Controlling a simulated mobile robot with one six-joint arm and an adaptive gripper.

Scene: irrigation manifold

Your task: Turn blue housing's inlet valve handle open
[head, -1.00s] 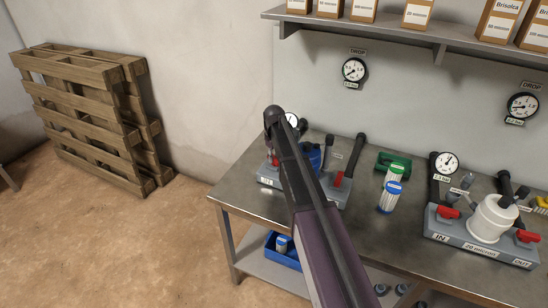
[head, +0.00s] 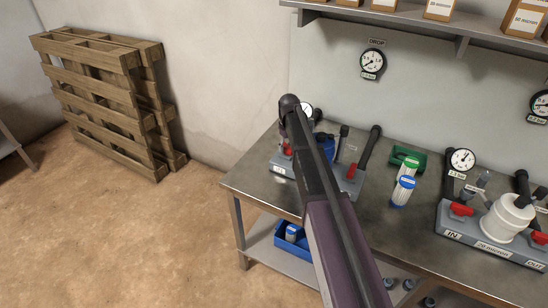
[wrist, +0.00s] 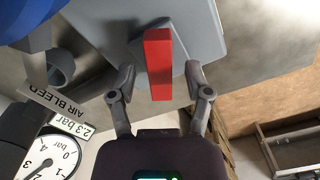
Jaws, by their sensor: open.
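The blue housing (head: 327,150) stands at the left of the bench, partly hidden behind my arm in the head view. Its blue edge shows at the top left of the wrist view (wrist: 28,12). The red inlet valve handle (wrist: 158,65) points lengthwise toward my wrist, above a grey base (wrist: 195,40). It shows as a small red patch left of my arm in the head view (head: 288,150). My gripper (wrist: 161,92) is open, with one finger on each side of the handle. Gaps show on both sides. My arm hides the gripper in the head view.
A gauge (wrist: 48,158) and an air bleed tag (wrist: 50,102) sit close beside my gripper. Another red handle (head: 351,172) is right of my arm. A white housing (head: 507,218) stands farther right. A loose cartridge (head: 403,190) stands between. Pallets (head: 105,100) lean on the wall.

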